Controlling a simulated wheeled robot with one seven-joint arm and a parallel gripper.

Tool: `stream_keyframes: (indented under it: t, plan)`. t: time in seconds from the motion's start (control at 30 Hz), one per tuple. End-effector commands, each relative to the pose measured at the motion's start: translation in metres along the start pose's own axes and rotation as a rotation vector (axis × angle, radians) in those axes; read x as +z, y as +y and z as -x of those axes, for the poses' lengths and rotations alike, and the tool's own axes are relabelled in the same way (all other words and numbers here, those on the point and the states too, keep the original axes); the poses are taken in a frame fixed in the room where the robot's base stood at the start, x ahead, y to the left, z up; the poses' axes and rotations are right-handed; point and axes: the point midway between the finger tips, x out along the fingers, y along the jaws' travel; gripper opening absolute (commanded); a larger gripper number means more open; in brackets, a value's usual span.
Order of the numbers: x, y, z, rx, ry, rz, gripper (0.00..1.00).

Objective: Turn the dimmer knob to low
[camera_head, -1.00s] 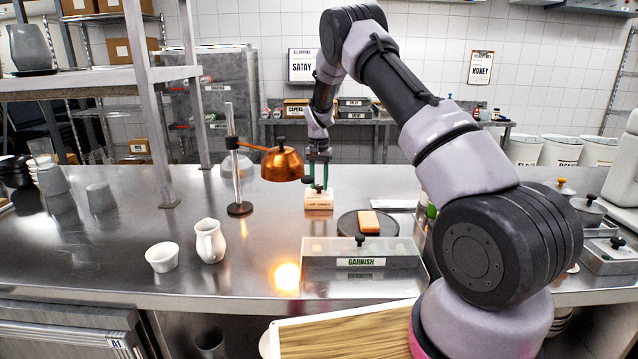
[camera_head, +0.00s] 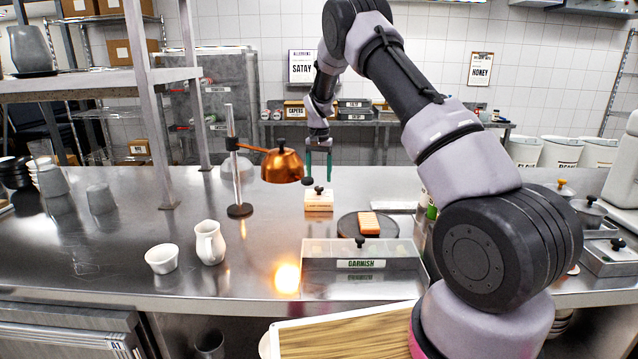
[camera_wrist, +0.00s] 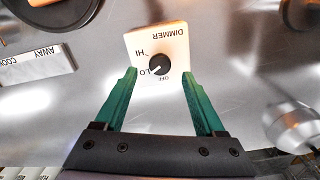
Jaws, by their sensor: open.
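The dimmer (camera_head: 319,203) is a small cream box on the steel counter, right of the copper lamp. The knob's pale pointer mark faces down-left, toward LO. My gripper (camera_head: 319,178) is open above the dimmer, its green fingers apart and empty. In the wrist view the fingertips (camera_wrist: 157,75) lie either side of the knob's near side, with gaps to it.
The copper heat lamp (camera_head: 283,165) on its stand is close left of my gripper. A dark round plate (camera_head: 348,224) with an orange block, and the garnish box (camera_head: 340,268), stand nearer. A white jug (camera_head: 210,242) and cup (camera_head: 162,258) stand front left.

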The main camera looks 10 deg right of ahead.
Motion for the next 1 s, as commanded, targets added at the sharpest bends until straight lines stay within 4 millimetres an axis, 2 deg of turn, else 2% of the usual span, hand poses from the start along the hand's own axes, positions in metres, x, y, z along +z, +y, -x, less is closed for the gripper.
stream_keyframes:
  t: [0.1,0.3,0.47,0.77,0.87,0.97,1.0]
  plan:
    - [-0.001,-0.001,0.027,-0.002,0.004,0.001,0.72]
    - [-0.001,0.000,0.059,-0.001,0.002,-0.001,0.72]
    - [0.000,0.000,0.070,0.000,0.001,0.000,0.72]
    - [0.000,0.000,0.071,0.000,0.001,0.000,0.72]
    - [0.001,0.002,0.079,-0.008,0.004,-0.002,0.72]
    - [0.008,0.011,0.103,-0.036,0.016,-0.005,0.72]
    - [0.013,0.016,0.118,-0.053,0.024,-0.006,0.72]
